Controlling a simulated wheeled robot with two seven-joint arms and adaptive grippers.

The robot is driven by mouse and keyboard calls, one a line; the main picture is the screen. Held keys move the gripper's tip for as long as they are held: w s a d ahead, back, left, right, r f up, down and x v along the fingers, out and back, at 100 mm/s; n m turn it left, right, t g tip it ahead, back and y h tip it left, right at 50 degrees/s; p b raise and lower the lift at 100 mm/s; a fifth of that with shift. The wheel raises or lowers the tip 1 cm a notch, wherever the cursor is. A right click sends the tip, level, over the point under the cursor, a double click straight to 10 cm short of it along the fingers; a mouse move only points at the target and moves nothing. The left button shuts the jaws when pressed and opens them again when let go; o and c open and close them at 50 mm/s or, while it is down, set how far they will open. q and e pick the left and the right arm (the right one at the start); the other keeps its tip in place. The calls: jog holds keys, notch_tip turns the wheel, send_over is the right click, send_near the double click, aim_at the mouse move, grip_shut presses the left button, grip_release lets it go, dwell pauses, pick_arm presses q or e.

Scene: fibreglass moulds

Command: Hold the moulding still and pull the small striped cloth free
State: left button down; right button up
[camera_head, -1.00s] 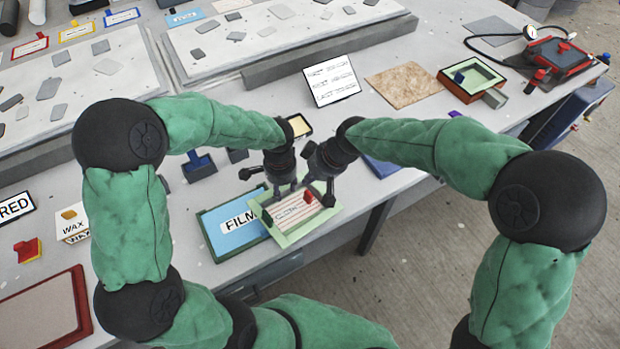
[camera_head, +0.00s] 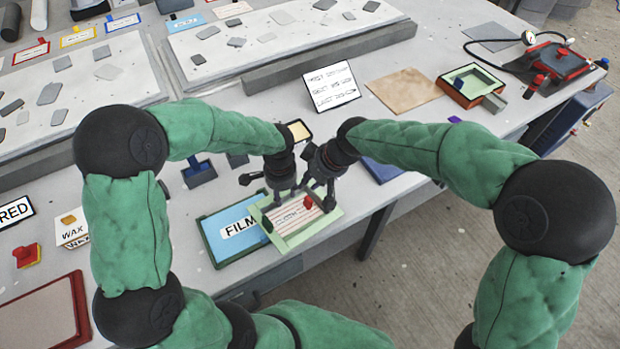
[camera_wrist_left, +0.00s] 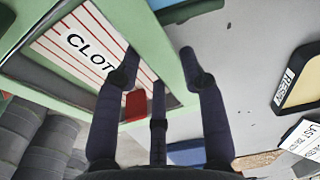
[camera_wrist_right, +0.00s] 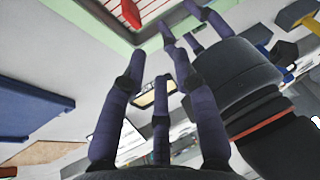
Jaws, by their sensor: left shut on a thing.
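The moulding is a pale green frame (camera_head: 290,247) at the table's near edge, overlapping a blue FILM board (camera_head: 232,228). The striped cloth (camera_head: 287,222), white with red lines and a CLOTH label, lies inside it; it also shows in the left wrist view (camera_wrist_left: 72,55). A red tab (camera_head: 308,203) stands at the cloth's edge. My left gripper (camera_head: 280,192) is shut on the moulding's far rim, with its fingers on both sides of the rim in the left wrist view (camera_wrist_left: 160,68). My right gripper (camera_head: 322,194) is open beside it, close to the red tab; its fingers look empty in the right wrist view (camera_wrist_right: 157,52).
A white text card (camera_head: 332,87), a brown board (camera_head: 404,91) and a red-and-green tray (camera_head: 473,84) lie farther back. A blue tab stand (camera_head: 198,172) is left of the grippers. The table edge and open floor lie to the right.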

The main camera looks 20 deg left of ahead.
notch_tip(320, 180, up, 11)
send_over(309, 197)
jog(key=d, duration=0.6)
jog(key=shift+s+a+f, duration=0.15)
jog(key=shift+s+a, duration=0.1)
notch_tip(309, 197, down, 10)
jog(key=shift+s+a+f, duration=0.1)
jog(key=shift+s+a, duration=0.05)
jog(key=shift+c, duration=0.4)
jog(key=shift+t, duration=0.3)
jog(key=x, duration=1.1)
jog(key=shift+a+f, duration=0.15)
jog(key=shift+f, duration=0.2)
grip_shut()
jog(key=shift+r, duration=0.6)
jog(key=shift+r, duration=0.8)
jog(key=shift+r, duration=0.65)
